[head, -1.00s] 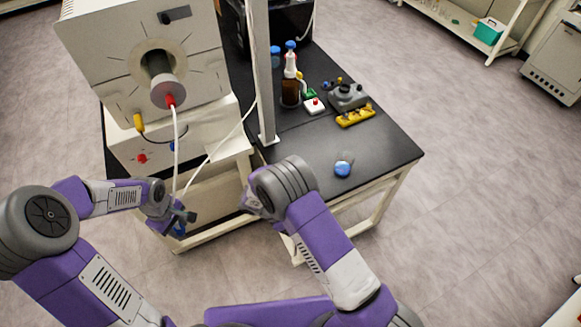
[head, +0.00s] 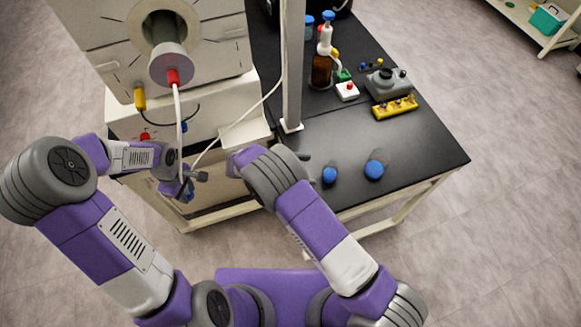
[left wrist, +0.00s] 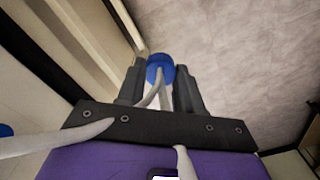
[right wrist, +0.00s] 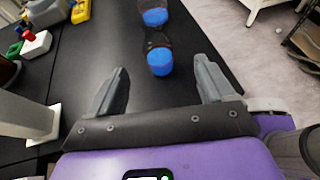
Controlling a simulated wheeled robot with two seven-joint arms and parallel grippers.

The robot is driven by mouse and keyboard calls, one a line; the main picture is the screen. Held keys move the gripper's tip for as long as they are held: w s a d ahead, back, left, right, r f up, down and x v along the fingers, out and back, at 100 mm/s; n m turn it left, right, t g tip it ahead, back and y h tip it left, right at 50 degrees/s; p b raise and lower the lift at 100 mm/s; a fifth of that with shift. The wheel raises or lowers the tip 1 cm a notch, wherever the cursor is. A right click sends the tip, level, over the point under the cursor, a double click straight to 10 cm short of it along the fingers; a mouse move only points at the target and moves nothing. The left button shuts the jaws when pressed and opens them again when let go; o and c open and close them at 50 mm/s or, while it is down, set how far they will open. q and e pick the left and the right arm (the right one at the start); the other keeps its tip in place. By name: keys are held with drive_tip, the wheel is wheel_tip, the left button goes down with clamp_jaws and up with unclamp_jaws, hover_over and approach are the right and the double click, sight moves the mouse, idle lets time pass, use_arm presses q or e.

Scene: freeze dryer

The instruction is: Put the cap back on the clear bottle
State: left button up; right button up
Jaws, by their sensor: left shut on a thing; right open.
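A white machine (head: 110,55) with a red-fitted port and white hoses stands at left. A metal post (head: 292,70) rises from the bench. Behind are a brown bottle (head: 321,70), a yellow rack (head: 395,107) and a grey device (head: 388,84). The bench is clear around the two bottles.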

sight(326, 171)
drive_tip(key=x, duration=0.6)
drive_tip(key=shift+s+d, duration=0.1)
drive_tip(key=shift+s, duration=0.05)
drive_tip(key=shift+d+f, duration=0.1)
drive_tip(key=shift+d, duration=0.15)
drive_tip(key=x, duration=0.5)
drive_tip(key=shift+w+f, duration=0.35)
drive_tip(key=shift+w, duration=0.05)
drive_tip(key=shift+a, duration=0.1)
drive_tip(key=c, duration=1.1)
